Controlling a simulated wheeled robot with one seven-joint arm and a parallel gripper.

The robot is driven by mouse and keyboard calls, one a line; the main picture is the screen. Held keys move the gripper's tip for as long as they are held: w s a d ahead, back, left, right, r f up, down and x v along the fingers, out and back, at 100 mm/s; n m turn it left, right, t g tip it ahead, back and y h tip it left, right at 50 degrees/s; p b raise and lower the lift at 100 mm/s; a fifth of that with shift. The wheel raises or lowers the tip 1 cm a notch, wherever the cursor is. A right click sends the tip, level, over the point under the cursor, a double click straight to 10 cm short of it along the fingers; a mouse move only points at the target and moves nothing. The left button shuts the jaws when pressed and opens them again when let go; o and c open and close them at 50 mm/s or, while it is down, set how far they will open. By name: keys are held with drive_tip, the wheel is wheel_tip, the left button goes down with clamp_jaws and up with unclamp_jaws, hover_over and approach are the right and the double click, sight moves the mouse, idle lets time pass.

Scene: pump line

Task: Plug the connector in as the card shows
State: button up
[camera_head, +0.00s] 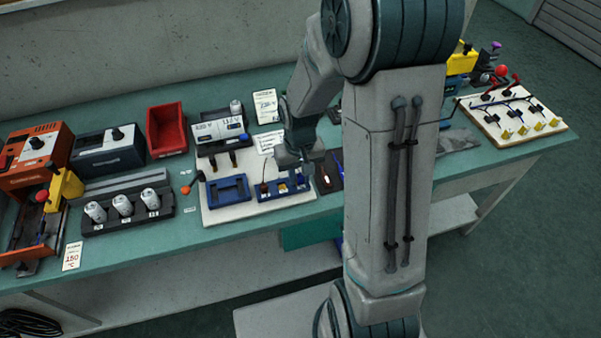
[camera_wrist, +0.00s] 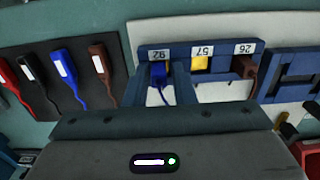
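A blue socket block (camera_wrist: 206,50) with three labelled bays shows upside down in the wrist view; it also shows in the head view (camera_head: 268,193). Its middle bay has a yellow face (camera_wrist: 200,63). A brown connector (camera_wrist: 245,67) sits at the right bay. A blue connector (camera_wrist: 158,73) is at the left bay, with its cord hanging. My gripper (camera_wrist: 160,70) has its fingers on both sides of this blue connector and appears shut on it. How deep the connector sits is hidden. White cards (camera_head: 266,105) (camera_head: 268,142) stand behind the block; their print is too small to read.
A dark rack (camera_wrist: 85,100) beside the block holds red, black, blue (camera_wrist: 65,65) and brown (camera_wrist: 99,60) connectors. An empty-looking blue frame (camera_head: 228,189) is on the same white board. A voltage unit (camera_head: 220,130) and a red bin (camera_head: 167,129) stand behind and left.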

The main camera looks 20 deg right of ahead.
drive_tip(key=shift+a+r, duration=0.15)
drive_tip(key=shift+r, duration=0.15)
drive_tip(key=shift+r+p, duration=1.65)
drive_tip(key=shift+r, duration=0.25)
drive_tip(key=o, duration=0.6)
drive_tip(key=shift+c, duration=0.2)
drive_tip(key=shift+r+p, duration=1.05)
drive_tip(key=shift+r, duration=0.5)
